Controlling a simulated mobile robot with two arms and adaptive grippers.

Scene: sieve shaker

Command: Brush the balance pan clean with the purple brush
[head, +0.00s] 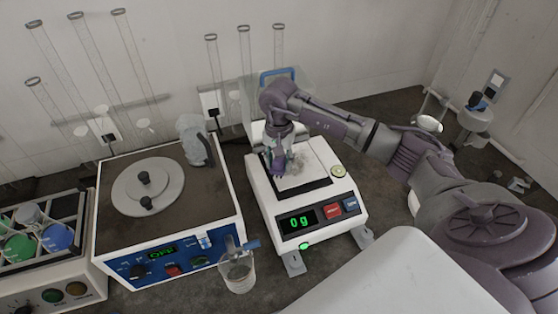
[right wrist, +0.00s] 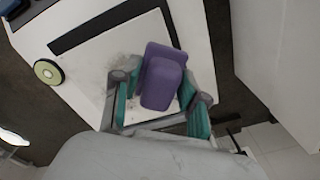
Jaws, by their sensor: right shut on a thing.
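The white balance (head: 278,213) stands in the middle of the bench in the head view, its display reading 0 g. Its pale square pan (head: 318,172) carries a grey dusty smudge, which also shows on the pan (right wrist: 115,50) in the right wrist view. My right gripper (head: 278,165) reaches down over the left part of the pan. In the right wrist view its teal fingers (right wrist: 160,95) are shut on the purple brush (right wrist: 162,77). The brush's bristles are hidden, so I cannot tell whether they touch the pan. My left gripper is out of view.
A white and blue machine (head: 170,225) with a round lid stands left of the balance. A glass beaker (head: 238,275) stands at the front between them. Glass tubes (head: 243,60) stand behind.

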